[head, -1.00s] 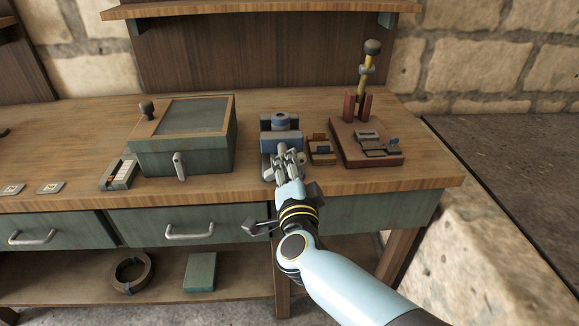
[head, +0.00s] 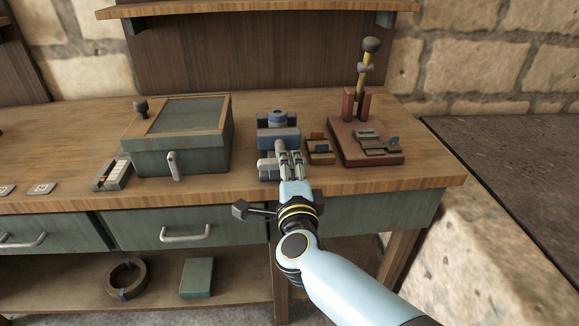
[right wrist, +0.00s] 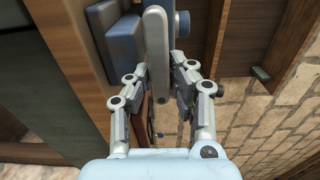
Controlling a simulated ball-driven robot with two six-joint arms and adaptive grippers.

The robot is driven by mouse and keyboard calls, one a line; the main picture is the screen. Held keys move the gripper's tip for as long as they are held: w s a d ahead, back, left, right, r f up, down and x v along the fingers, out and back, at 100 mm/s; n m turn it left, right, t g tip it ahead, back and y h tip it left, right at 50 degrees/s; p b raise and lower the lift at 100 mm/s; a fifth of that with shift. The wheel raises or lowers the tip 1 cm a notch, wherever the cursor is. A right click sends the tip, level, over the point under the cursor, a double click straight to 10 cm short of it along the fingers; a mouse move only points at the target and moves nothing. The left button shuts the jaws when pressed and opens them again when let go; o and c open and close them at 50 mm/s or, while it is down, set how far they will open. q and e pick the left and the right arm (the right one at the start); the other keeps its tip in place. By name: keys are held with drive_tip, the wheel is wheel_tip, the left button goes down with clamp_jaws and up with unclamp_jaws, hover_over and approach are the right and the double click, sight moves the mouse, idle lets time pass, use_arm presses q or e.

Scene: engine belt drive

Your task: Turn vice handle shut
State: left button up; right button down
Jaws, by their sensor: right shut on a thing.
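The vice (head: 278,137), a blue and grey block with a round knob on top, stands near the front edge of the bench. My right gripper (head: 288,156) reaches in from the front right and hides part of the vice's front. In the right wrist view, the vice (right wrist: 121,38) is at the upper left. The vice handle (right wrist: 156,45), a light grey rounded bar, runs upright between the fingertips of my right gripper (right wrist: 157,84), which is shut on it. In the head view the handle is mostly hidden by the fingers. My left gripper is in no view.
On the wooden bench (head: 60,150), a green box (head: 180,158) stands left of the vice. A small block holder (head: 319,150) and a brown stand (head: 368,148) with a tall yellow post are close on its right. Drawers are below the front edge.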

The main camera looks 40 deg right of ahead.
drive_tip(key=shift+s+a+f, duration=0.15)
drive_tip(key=shift+s+f, duration=0.15)
drive_tip(key=shift+f, duration=0.2)
drive_tip(key=c, duration=1.2)
unclamp_jaws()
drive_tip(key=shift+s+r, duration=0.1)
drive_tip(key=shift+r, duration=0.55)
wheel_tip(320, 180, up, 10)
drive_tip(key=shift+a+f, duration=0.25)
drive_tip(key=shift+a, duration=0.05)
drive_tip(key=shift+s, duration=0.2)
